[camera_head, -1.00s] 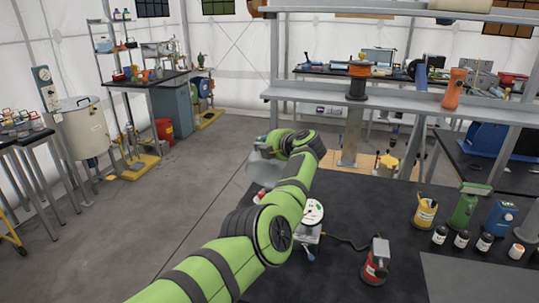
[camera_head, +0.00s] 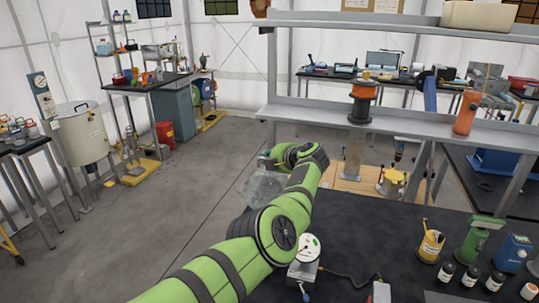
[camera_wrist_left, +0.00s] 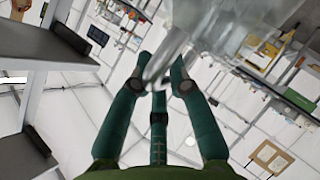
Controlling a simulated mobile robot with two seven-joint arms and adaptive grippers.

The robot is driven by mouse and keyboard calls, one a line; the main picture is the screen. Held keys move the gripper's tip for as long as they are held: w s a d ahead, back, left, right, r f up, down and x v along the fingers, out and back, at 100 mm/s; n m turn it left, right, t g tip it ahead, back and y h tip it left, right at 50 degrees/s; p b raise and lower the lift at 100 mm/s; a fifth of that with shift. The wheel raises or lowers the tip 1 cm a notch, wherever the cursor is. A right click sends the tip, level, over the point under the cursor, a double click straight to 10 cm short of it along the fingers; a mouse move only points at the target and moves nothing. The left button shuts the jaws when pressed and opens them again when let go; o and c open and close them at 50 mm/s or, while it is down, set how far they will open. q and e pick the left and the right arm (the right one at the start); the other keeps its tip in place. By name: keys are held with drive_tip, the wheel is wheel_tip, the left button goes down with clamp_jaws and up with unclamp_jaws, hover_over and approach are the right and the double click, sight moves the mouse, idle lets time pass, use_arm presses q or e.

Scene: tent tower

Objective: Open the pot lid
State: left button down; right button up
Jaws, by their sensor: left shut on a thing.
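A large pale grey cylindrical pot (camera_head: 82,137) stands at the far left. Its flat lid (camera_head: 76,107) lies on top and looks shut. My left gripper (camera_head: 266,160) is well to the right of the pot, beyond the near bench's left end. It is shut on a clear, glass-like thing (camera_head: 264,186), which hangs below the gripper in the head view. In the wrist view the clear thing (camera_wrist_left: 215,30) lies at and beyond the teal fingertips of the gripper (camera_wrist_left: 162,82). Its exact shape is hard to tell. My right gripper is out of view.
A black bench (camera_head: 400,240) with a white round device (camera_head: 305,248), a yellow cup (camera_head: 431,245) and bottles fills the near right. A grey shelf (camera_head: 420,126) with a cable spool (camera_head: 362,100) crosses above. Open grey floor (camera_head: 150,215) lies towards the pot.

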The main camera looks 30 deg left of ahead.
use_arm(q)
drive_tip(key=shift+s+f, duration=0.25)
drive_tip(key=shift+f, duration=0.1)
drive_tip(key=c, duration=1.4)
unclamp_jaws()
drive_tip(key=shift+w, duration=0.1)
drive_tip(key=shift+r, duration=0.1)
drive_tip(key=shift+d+r, duration=0.2)
drive_tip(key=shift+d, duration=0.1)
drive_tip(key=v, duration=1.1)
drive_tip(key=shift+r, duration=0.1)
drive_tip(key=shift+d, duration=0.1)
